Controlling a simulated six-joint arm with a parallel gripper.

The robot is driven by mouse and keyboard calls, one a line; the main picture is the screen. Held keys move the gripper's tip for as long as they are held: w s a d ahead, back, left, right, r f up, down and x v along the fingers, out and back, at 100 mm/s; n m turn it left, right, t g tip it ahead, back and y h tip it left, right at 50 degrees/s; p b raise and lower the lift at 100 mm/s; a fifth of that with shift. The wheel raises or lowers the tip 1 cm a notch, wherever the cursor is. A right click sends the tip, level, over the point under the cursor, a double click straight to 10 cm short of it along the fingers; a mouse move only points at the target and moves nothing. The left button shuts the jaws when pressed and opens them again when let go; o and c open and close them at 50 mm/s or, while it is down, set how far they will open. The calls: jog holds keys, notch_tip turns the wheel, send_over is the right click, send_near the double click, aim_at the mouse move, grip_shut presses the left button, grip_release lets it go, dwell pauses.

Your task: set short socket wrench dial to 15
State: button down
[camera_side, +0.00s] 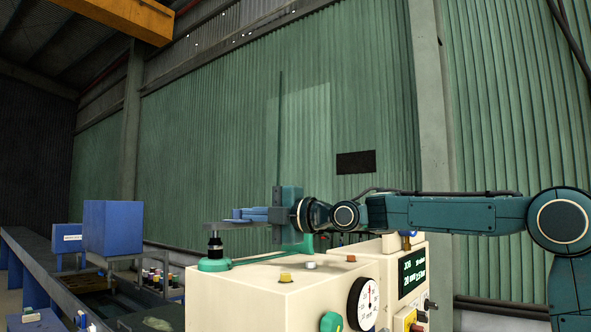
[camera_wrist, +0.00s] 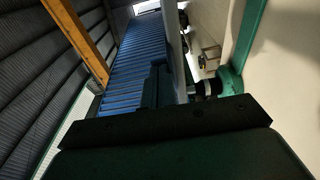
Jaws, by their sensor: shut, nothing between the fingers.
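A round dial (camera_side: 364,304) with a white marked face and black rim sits on the front of a cream machine box (camera_side: 250,284). Its numbers are too small to read, so I cannot tell its setting or whether it is the short socket wrench dial. A green arm (camera_side: 214,265) with a dark upright post (camera_side: 215,245) lies on the box's top left. My gripper (camera_side: 238,213) is shut and empty, pointing left above the box, close to the post's top and apart from the dial. In the wrist view my gripper's dark body fills the bottom.
A green knob (camera_side: 331,322) is beside the dial. Small buttons (camera_side: 285,277) stand on the box top. A lit display panel (camera_side: 411,272) is at the right. Blue boxes (camera_side: 113,228) and a conveyor (camera_side: 38,262) are at the left. The air above the box's front is clear.

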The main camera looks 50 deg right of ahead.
jog(key=shift+s, duration=0.2)
jog(key=s+d, duration=0.6)
jog(key=s, duration=0.5)
dwell(0.7)
jog(key=shift+s+d, duration=0.1)
